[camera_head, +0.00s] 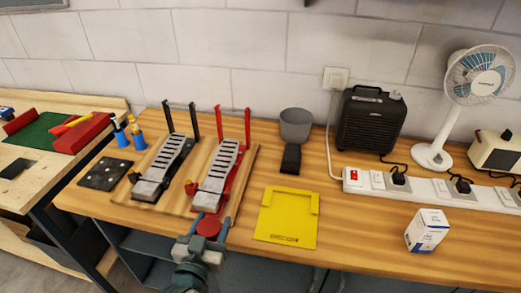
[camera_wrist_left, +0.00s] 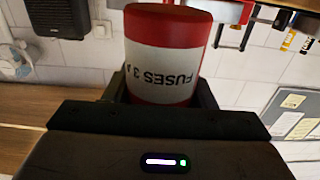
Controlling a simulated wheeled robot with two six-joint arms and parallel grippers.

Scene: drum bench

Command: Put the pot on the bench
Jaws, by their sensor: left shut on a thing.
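The pot (camera_head: 208,227) is a red cylinder with a white label reading "FUSES 3 A", shown large in the left wrist view (camera_wrist_left: 165,55). My left gripper (camera_head: 209,236) is shut on it, with one finger on each side. In the head view the pot's round red top shows between the fingers, at the front edge of the wooden bench (camera_head: 350,235). Whether its base touches the bench is hidden. My right gripper is not in view.
Two pedals (camera_head: 217,177) on a wooden board stand just behind the pot. A yellow tray (camera_head: 287,232) lies to its right, a white box (camera_head: 427,230) farther right. A grey cup (camera_head: 296,124), black heater (camera_head: 371,120), power strip (camera_head: 420,187) and fan (camera_head: 478,80) stand behind.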

